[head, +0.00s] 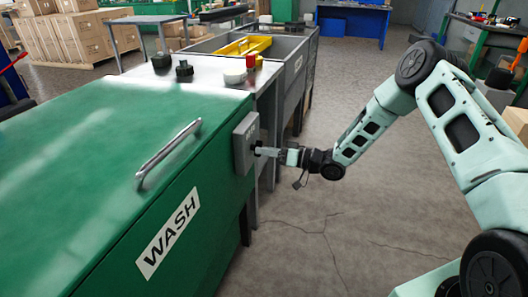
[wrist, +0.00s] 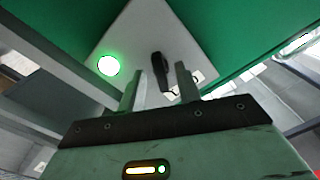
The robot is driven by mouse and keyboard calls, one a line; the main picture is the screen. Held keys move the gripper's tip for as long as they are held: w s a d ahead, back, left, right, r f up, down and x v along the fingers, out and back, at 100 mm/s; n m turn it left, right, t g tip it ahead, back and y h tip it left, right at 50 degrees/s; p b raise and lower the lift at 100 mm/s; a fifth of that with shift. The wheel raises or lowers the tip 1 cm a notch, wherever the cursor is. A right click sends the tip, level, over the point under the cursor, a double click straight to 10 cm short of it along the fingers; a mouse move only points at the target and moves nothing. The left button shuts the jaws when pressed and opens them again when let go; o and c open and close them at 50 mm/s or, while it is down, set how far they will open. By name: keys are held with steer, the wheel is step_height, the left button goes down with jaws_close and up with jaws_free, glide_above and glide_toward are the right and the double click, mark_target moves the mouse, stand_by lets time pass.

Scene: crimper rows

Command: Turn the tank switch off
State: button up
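The green tank (head: 110,130) has a white WASH label (head: 168,232) and a metal handle on its lid. A grey switch box (head: 244,140) is fixed to its right end. In the wrist view the box face (wrist: 150,30) carries a lit green lamp (wrist: 108,66) and a black rotary knob (wrist: 161,72). My gripper (wrist: 160,75) is open, with one finger on each side of the knob and visible gaps between. In the head view my gripper (head: 262,151) reaches the box from the right; its fingertips are small there, and the knob is mostly hidden.
The concrete floor (head: 320,225) right of the tank is clear beneath my arm.

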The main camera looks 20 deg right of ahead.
steer(key=shift+w+a, duration=0.3)
steer(key=shift+a, duration=0.1)
jaws_close()
steer(key=shift+n, duration=0.4)
steer(key=n+b, duration=0.6)
steer(key=n, duration=0.5)
steer(key=shift+d, duration=0.1)
stand_by(0.5)
